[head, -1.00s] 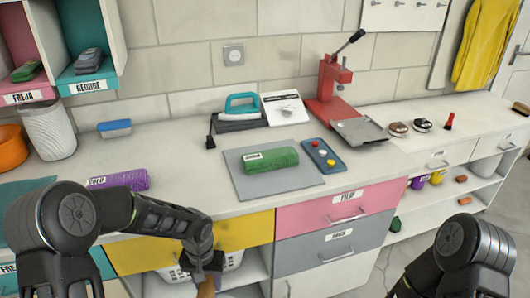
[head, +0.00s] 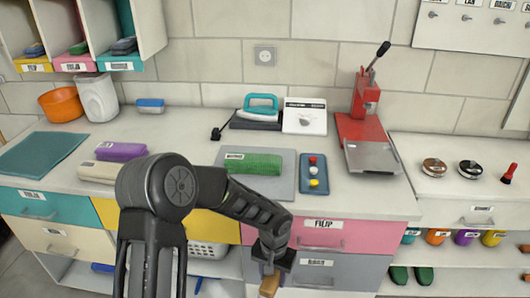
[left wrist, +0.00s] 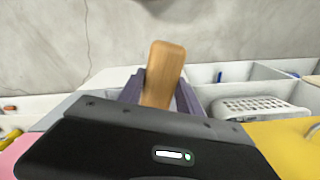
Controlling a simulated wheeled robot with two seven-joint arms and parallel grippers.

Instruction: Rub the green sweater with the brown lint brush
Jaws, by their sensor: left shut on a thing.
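The green sweater (head: 262,164), folded with a white label on its left part, lies on the grey mat (head: 284,190) on the counter. My left gripper (head: 270,266) is in front of the counter, over the drawer fronts, lower than the sweater and apart from it. It is shut on the brown lint brush (head: 269,286), of which only a wooden part shows. In the left wrist view the light wooden handle (left wrist: 164,72) stands up between the dark fingers; the rest is hidden. My right gripper is not in view.
A panel with coloured knobs (head: 314,175) lies right of the mat. Behind stand a teal iron (head: 261,106) and a red press (head: 366,100). Purple (head: 120,152) and beige (head: 98,172) folded cloths lie to the left. Drawers and shelves are below the counter.

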